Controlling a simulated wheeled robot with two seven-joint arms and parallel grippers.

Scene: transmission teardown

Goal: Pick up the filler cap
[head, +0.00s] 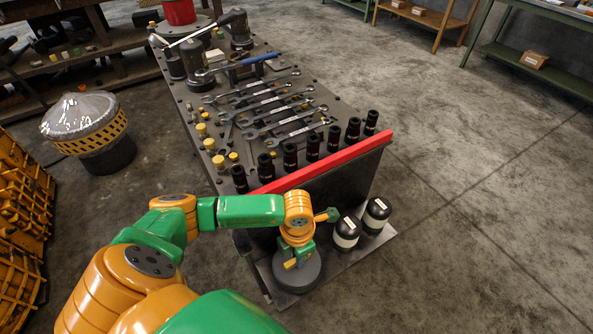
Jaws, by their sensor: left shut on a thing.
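My left gripper (293,258) points down at the front end of the bench, over a dark grey round body (298,277) on the low plate. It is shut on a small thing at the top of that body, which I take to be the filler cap. The fingers and wrist hide most of it, so its shape and whether it is still seated cannot be told. My right gripper is not in view.
Two black canisters with white bands (346,232) stand right of the gripper. The bench, with a red front edge (325,160), holds black sockets (312,147), wrenches (270,105) and a blue-handled tool (250,61). A domed yellow-rimmed part (80,115) stands left. Floor at right is clear.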

